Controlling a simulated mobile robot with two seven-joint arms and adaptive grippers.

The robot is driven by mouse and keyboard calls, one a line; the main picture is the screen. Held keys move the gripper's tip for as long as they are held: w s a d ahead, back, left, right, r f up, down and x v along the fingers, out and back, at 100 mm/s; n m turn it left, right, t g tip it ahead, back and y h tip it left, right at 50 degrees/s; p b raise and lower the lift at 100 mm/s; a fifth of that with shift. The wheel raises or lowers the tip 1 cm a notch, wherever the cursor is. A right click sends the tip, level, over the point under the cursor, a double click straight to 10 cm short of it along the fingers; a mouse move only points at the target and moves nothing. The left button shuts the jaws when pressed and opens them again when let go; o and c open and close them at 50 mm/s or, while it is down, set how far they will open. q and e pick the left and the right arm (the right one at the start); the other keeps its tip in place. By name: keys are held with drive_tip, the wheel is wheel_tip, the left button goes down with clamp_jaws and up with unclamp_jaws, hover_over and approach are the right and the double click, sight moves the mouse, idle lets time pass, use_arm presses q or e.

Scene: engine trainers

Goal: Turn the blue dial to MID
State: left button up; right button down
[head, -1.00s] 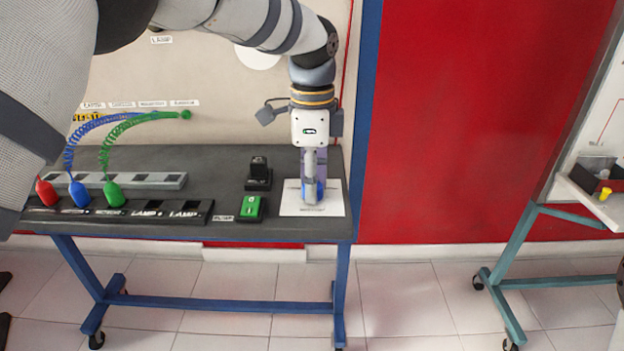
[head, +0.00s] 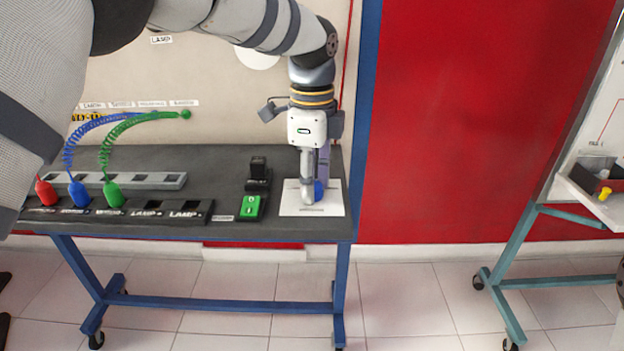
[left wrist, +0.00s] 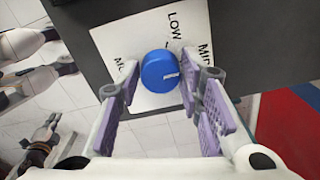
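The blue dial (head: 319,190) sits on a white plate (head: 290,209) at the right end of the dark bench. In the left wrist view the dial (left wrist: 159,70) is round, with a small pale mark on its right side. LOW is printed above it, MID to its right, and a partly hidden label to its left. My left gripper (head: 311,192) points down over the plate. Its purple-padded fingers are apart, one on each side of the dial, with gaps showing in the wrist view. What seems to be my right gripper (left wrist: 45,138) shows small at lower left; its fingers are unclear.
A green switch (head: 250,207) and a black switch block (head: 258,173) stand just left of the plate. Red, blue and green plugs (head: 113,193) with coiled leads are at the bench's left. A red wall (head: 480,130) lies beyond the bench's right end.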

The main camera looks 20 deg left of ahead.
use_arm(q)
drive_tip(key=shift+o, duration=0.8)
wheel_tip(320, 180, up, 12)
